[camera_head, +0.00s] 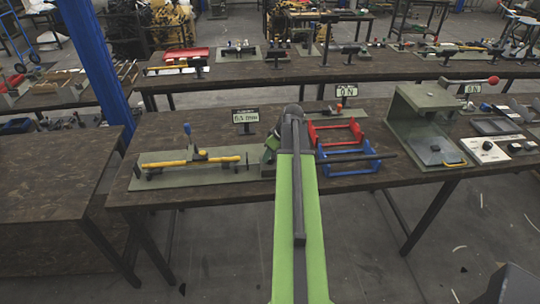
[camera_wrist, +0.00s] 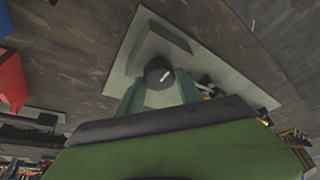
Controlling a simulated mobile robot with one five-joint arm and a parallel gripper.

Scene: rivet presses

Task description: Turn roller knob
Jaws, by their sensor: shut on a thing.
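The roller knob (camera_wrist: 158,71) is a round dark knob with a white mark, in the upper middle of the wrist view. It stands on a pale grey plate (camera_wrist: 122,84) beside a raised grey block (camera_wrist: 165,38). The green fingers of my gripper (camera_wrist: 160,83) lie on either side of the knob and are shut on it. In the head view my green arm reaches over the table to the right end of a grey plate (camera_head: 215,177) with a yellow bar (camera_head: 165,163). My arm hides the knob there.
Red (camera_head: 330,133) and blue (camera_head: 347,164) frames stand just right of my arm, and a large grey press (camera_head: 430,119) stands farther right. A small sign (camera_head: 245,116) stands behind the plate. A blue post (camera_head: 95,55) rises at left. The left table (camera_head: 55,180) is bare.

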